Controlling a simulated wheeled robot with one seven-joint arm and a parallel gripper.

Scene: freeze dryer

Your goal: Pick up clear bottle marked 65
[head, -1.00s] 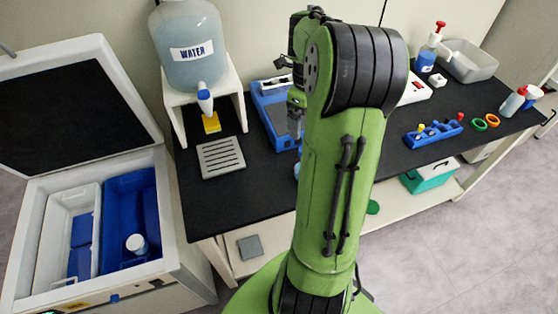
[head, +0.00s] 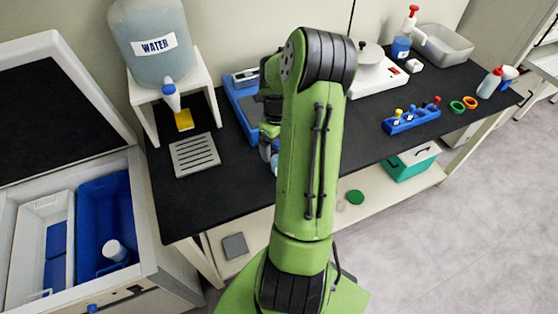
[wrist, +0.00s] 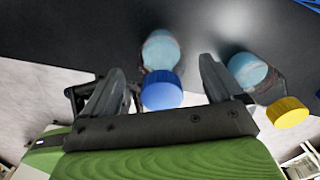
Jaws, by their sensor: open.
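In the wrist view, a clear bottle with pale blue contents and a blue cap (wrist: 161,92) appears between the two fingers of my gripper (wrist: 160,66). The fingers are spread, with a visible gap on each side of the bottle. A similar bottle with a yellow cap (wrist: 288,112) is outside the right finger. I can read no number on either bottle. In the head view my arm covers most of this spot; only a bit of pale blue shows beside it, near the black bench's (head: 190,205) front edge.
A blue device (head: 240,105) stands behind my gripper. A water jug (head: 155,45) on a white stand and a grey slotted plate (head: 194,155) are to the left. A blue rack (head: 411,120) and a white-and-red device (head: 376,75) are to the right. An open chest (head: 150,215) stands front left.

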